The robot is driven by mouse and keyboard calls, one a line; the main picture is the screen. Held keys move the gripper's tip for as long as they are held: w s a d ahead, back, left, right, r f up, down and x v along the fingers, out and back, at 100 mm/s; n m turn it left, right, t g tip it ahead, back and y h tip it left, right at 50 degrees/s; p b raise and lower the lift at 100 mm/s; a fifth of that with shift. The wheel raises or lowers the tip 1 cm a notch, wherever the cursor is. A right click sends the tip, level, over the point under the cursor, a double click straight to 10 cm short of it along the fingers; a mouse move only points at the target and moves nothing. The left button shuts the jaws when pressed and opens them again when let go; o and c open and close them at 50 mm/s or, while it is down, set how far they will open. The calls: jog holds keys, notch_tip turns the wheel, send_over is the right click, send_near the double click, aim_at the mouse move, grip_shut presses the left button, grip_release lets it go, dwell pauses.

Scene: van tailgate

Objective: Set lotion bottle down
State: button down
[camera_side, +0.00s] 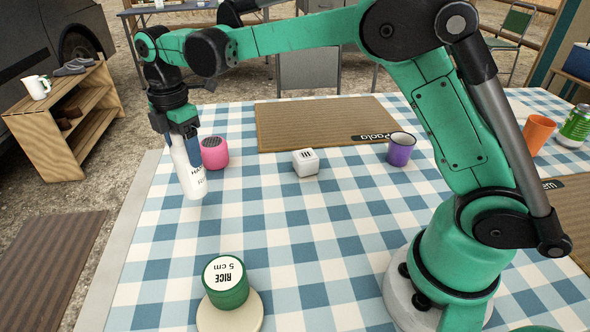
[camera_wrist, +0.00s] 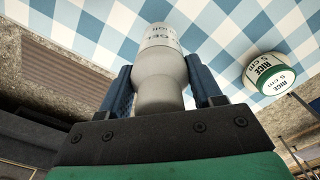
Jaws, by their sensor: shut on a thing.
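The lotion bottle (camera_side: 187,168) is white with dark print. My gripper (camera_side: 183,133) is shut on its upper part, near the left edge of the checked table (camera_side: 255,215). The bottle hangs slightly tilted, and I cannot tell whether its lower end touches the cloth. In the wrist view the bottle (camera_wrist: 160,75) sits between the two blue fingers of my gripper (camera_wrist: 160,92), with the checked cloth beyond it.
A pink speaker-like cylinder (camera_side: 214,153) stands just right of the bottle. A white cube (camera_side: 305,162), a purple mug (camera_side: 401,149) and a brown mat (camera_side: 320,122) are farther right. A green rice tin (camera_side: 226,290) stands on a round cream base in front. Cloth between is clear.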

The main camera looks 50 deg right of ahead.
aim_at(189, 167)
jog(key=shift+f, duration=1.9)
jog(key=shift+f, duration=0.15)
jog(key=shift+c, duration=0.8)
grip_release()
